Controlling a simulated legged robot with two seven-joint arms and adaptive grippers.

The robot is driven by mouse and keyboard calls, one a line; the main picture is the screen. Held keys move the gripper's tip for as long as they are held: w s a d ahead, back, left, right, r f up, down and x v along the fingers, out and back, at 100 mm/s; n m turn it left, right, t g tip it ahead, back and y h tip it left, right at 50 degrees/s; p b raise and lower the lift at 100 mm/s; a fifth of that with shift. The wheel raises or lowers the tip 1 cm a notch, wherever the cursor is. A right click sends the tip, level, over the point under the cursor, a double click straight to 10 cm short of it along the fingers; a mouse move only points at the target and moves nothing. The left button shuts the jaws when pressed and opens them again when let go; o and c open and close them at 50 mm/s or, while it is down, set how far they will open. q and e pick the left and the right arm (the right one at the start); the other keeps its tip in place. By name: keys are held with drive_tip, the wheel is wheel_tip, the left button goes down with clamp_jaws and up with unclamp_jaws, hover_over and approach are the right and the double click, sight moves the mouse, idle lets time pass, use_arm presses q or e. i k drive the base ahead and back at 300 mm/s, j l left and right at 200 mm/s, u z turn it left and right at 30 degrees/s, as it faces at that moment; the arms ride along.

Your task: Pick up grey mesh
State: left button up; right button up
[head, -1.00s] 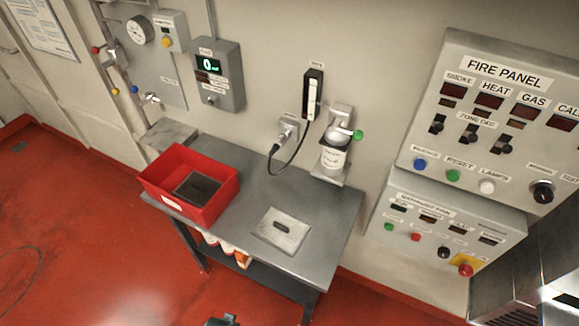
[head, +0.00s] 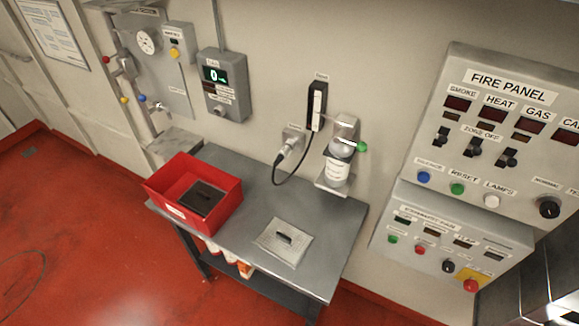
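The grey mesh (head: 283,242) is a flat, light grey square with a small dark handle at its middle. It lies flat on the right half of the grey metal table (head: 240,222). Nothing covers it and nothing touches it from above. Neither of my grippers shows in the head view now.
A red bin (head: 222,213) with a dark square piece (head: 203,198) in it stands on the table's left half. A bottle (head: 337,166) sits in a wall holder behind the table. A black cable (head: 276,170) hangs there. The fire panel (head: 495,130) juts out at the right.

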sight(283, 240)
drive_tip(key=j+z, duration=0.4)
drive_tip(key=k+j+z, duration=0.15)
drive_tip(key=z, duration=0.25)
drive_tip(key=k+j+z, duration=0.15)
drive_tip(key=j+z, duration=0.25)
drive_tip(key=l, duration=0.1)
